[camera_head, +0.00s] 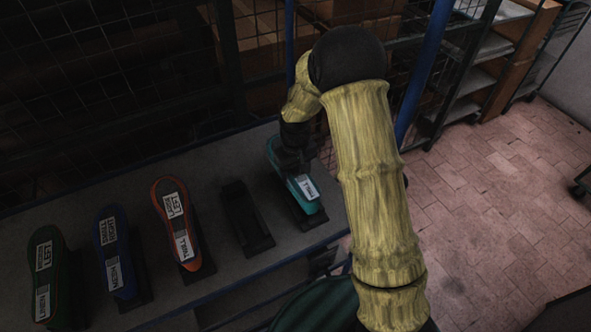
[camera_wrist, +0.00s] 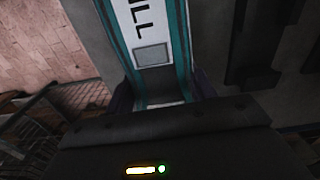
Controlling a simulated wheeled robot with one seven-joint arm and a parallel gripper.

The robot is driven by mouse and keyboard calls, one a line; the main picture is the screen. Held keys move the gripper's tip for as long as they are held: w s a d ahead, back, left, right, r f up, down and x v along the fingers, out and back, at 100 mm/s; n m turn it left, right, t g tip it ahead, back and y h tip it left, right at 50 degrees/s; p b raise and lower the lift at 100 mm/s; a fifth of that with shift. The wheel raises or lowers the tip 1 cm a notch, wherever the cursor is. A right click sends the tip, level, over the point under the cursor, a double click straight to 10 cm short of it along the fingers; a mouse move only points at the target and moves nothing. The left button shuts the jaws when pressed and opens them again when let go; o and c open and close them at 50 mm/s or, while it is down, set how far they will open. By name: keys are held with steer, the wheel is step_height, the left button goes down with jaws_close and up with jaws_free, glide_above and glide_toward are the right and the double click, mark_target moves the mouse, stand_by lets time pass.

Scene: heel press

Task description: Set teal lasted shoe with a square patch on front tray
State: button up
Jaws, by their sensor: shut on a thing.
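The teal shoe (camera_head: 306,206) is at the right end of the grey table, with a white label on top. In the wrist view its teal-edged top (camera_wrist: 183,35) carries a label and a grey square patch (camera_wrist: 152,55). My gripper (camera_head: 291,162) reaches down onto the shoe's far end. In the wrist view my gripper (camera_wrist: 163,98) has a finger on each side of the shoe and is shut on it. A black base shows under and beside the shoe; whether the shoe rests on it is unclear. I cannot identify the front tray.
An empty black holder (camera_head: 246,218) is left of the teal shoe. Orange (camera_head: 167,205), blue (camera_head: 107,240) and green (camera_head: 40,255) shoes stand farther left on the table (camera_head: 150,180). Wire mesh and a blue post (camera_head: 421,75) are behind. Tiled floor is open at right.

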steer(key=shift+f, duration=0.5)
steer(key=shift+f+b, duration=0.5)
steer(key=shift+b, duration=0.05)
stand_by(0.7)
steer(key=o, duration=1.7)
step_height(320, 180, up, 17)
steer(key=b, duration=0.3)
steer(key=shift+r+b, duration=0.2)
steer(key=shift+b, duration=0.1)
